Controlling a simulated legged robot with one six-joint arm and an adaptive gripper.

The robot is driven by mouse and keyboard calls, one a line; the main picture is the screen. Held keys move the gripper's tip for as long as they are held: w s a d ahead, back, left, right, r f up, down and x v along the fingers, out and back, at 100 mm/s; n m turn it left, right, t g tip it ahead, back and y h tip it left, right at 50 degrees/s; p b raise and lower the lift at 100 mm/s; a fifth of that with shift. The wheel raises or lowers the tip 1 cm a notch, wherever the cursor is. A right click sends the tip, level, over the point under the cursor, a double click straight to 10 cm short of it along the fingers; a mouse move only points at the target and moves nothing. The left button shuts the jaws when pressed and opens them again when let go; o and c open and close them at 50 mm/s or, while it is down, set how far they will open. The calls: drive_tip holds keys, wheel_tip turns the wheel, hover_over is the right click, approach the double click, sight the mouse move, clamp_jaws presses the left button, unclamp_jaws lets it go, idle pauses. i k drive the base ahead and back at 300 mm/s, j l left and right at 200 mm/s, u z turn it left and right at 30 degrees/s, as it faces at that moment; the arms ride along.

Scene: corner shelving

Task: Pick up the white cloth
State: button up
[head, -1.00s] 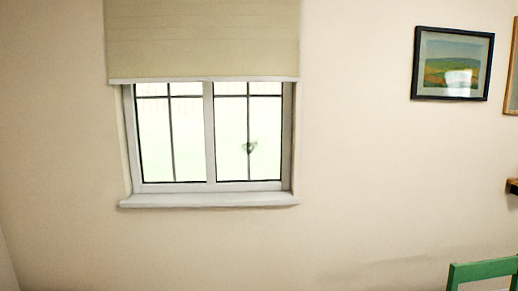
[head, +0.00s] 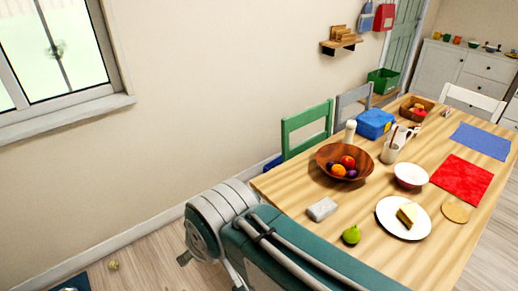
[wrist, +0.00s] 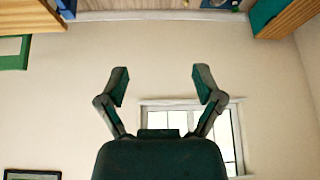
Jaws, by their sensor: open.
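A small pale grey-white block-like item (head: 322,209) lies on the near left part of the wooden table (head: 290,193) in the head view. It may be the white cloth folded up, but I cannot tell for sure. My gripper (wrist: 160,72) is open and empty in the wrist view, its two fingers spread apart with the wall and window behind them. The wrist view does not show the pale item. My arm shows at the bottom of the head view, in front of the table's near edge; the gripper itself is not visible there.
A white plate (head: 384,214) with cake, a red bowl (head: 410,176) and a red mat (head: 461,180) are farther right. A green chair (head: 306,122) stands behind the table.

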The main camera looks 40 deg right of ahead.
sight(318, 212)
drive_tip(key=k+j+z, duration=0.1)
drive_tip(key=j+z, duration=0.25)
drive_tip(key=k+j+z, duration=0.1)
drive_tip(key=z, duration=0.2)
drive_tip(key=k+j+z, duration=0.15)
drive_tip(key=z, duration=0.85)
drive_tip(key=i+z, duration=0.35)
drive_tip(key=i, duration=0.2)
drive_tip(key=k+j, duration=0.35)
drive_tip(key=j+z, duration=0.15)
drive_tip(key=j, duration=0.35)
drive_tip(key=k+j+z, duration=0.15)
drive_tip(key=j, duration=0.4)
drive_tip(key=i+j+z, duration=0.1)
drive_tip(key=j, duration=0.25)
drive_tip(key=i+j+z, duration=0.15)
drive_tip(key=i+j, duration=0.15)
drive_tip(key=i+j+z, duration=0.1)
drive_tip(key=j, duration=0.45)
drive_tip(key=i+j, duration=0.25)
drive_tip(key=i+z, duration=0.05)
drive_tip(key=i, duration=0.05)
